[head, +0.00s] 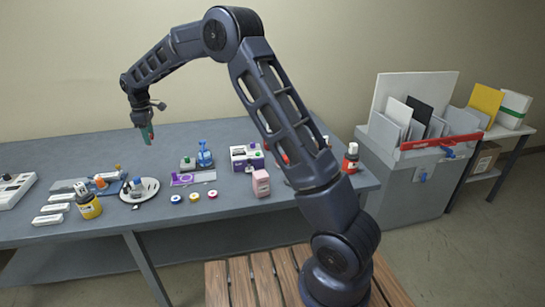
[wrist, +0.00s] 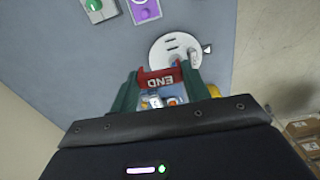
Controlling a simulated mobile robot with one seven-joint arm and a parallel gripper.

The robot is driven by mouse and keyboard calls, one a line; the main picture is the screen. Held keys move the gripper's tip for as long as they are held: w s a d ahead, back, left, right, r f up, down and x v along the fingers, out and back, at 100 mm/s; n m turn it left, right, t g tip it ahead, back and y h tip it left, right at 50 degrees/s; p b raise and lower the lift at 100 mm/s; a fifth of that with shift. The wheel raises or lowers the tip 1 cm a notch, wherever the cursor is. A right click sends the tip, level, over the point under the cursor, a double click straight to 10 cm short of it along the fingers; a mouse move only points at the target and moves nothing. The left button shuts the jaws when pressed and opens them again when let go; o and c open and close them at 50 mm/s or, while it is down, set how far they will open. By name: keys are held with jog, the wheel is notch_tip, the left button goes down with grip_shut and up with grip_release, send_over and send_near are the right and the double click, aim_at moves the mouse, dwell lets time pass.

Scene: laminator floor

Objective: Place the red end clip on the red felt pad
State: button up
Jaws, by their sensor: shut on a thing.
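My gripper (wrist: 158,76) has green fingers and is shut on the red end clip (wrist: 158,82), a red block marked "END", upside down in the wrist view. In the head view my gripper (head: 147,134) hangs in the air above the back left part of the table; the clip is too small to make out there. A small red round piece (head: 212,194) lies on the table beside a yellow and a blue one; I cannot tell whether it is the red felt pad. No red pad shows clearly in the wrist view.
A round white plate (head: 131,195) with small items stands on the grey table (head: 240,212), and also shows in the wrist view (wrist: 160,52). The table's back left is clear.

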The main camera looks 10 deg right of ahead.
jog(key=w+d+r+m, duration=0.15)
jog(key=w+d, duration=0.25)
jog(key=d, duration=1)
jog(key=w+d+m, duration=0.3)
jog(key=w+d, duration=0.1)
jog(key=d, duration=0.9)
jog(key=s+d+m, duration=0.2)
jog(key=d, duration=1.2)
jog(key=s+d+m, duration=0.2)
jog(key=d, duration=1.3)
jog(key=f, duration=1.8)
jog(key=shift+s+a+f, duration=0.15)
jog(key=shift+s+f, duration=0.05)
jog(key=shift+f, duration=0.15)
jog(key=shift+f, duration=0.1)
jog(key=o, duration=0.9)
jog(key=shift+o, duration=0.2)
